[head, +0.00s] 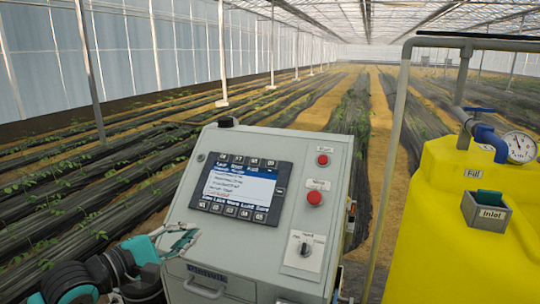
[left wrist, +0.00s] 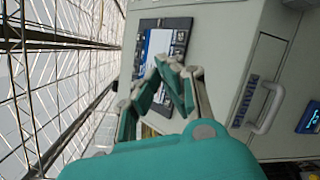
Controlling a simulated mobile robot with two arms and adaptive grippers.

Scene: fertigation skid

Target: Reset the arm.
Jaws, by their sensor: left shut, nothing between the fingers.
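My left gripper (head: 186,238) shows at the lower left of the head view, in front of the left edge of the grey control cabinet (head: 240,265). Its fingers are shut with nothing between them. In the left wrist view the gripper (left wrist: 172,68) has its fingertips together, overlapping the picture of the cabinet's display panel (left wrist: 162,45). I cannot tell the exact gap between fingertips and cabinet. My left arm reaches in from the lower left, folded low. My right gripper is not in view.
The cabinet bears a screen (head: 240,187), red buttons (head: 314,198), a rotary switch (head: 305,249) and a drawer handle (head: 204,289). A yellow tank (head: 470,220) with pipe, blue valve (head: 490,141) and gauge (head: 520,147) stands right. Crop rows lie behind.

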